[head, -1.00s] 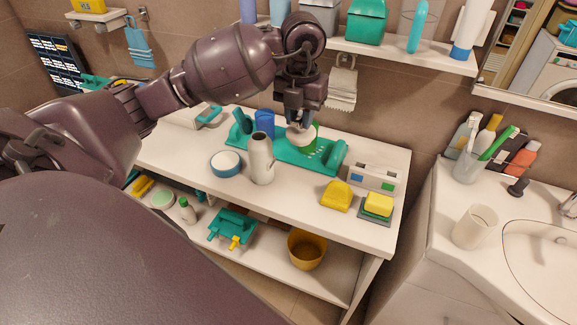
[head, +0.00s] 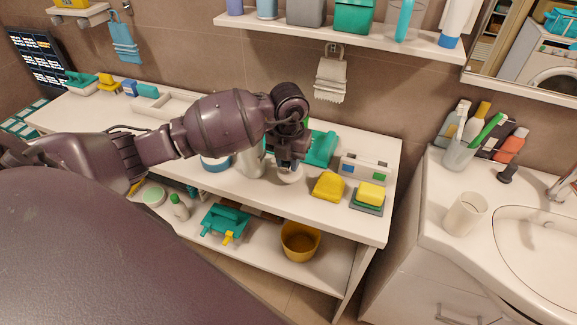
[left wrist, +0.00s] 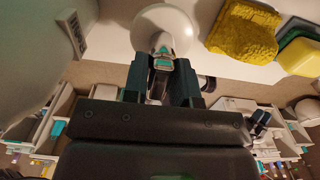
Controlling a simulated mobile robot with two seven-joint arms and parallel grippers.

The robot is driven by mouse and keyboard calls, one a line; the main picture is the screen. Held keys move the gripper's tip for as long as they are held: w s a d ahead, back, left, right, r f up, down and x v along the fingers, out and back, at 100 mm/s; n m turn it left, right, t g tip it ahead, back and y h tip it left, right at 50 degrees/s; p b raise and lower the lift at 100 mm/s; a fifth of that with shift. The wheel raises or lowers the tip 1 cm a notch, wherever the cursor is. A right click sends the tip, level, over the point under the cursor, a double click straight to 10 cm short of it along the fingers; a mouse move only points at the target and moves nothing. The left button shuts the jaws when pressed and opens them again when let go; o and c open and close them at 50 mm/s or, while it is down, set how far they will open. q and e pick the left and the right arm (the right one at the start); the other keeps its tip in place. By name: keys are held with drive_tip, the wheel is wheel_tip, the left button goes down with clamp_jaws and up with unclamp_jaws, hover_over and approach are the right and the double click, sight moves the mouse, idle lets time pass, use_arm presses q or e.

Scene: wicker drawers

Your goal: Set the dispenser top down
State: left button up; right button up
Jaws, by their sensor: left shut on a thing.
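My left gripper (head: 289,163) is shut on the dispenser top (head: 289,177), a white rounded piece just below the fingers. It is low over the front part of the white table; I cannot tell whether it touches the surface. In the left wrist view the top (left wrist: 165,25) shows as a white disc beyond the fingertips of the gripper (left wrist: 164,72). The pale dispenser bottle (head: 250,163) stands just left of the gripper, partly hidden by my arm. My right gripper is not in view.
A yellow sponge-like block (head: 328,187) lies close to the right of the gripper. A yellow and green sponge (head: 370,194) and a white box (head: 366,169) stand farther right. A teal tray (head: 321,150) is behind, and a blue-rimmed round container (head: 215,164) is left of the bottle.

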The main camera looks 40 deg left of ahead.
use_arm(q)
drive_tip(key=shift+f, duration=1.2)
drive_tip(key=shift+f, duration=0.1)
drive_tip(key=o, duration=0.9)
drive_tip(key=shift+r, duration=6.15)
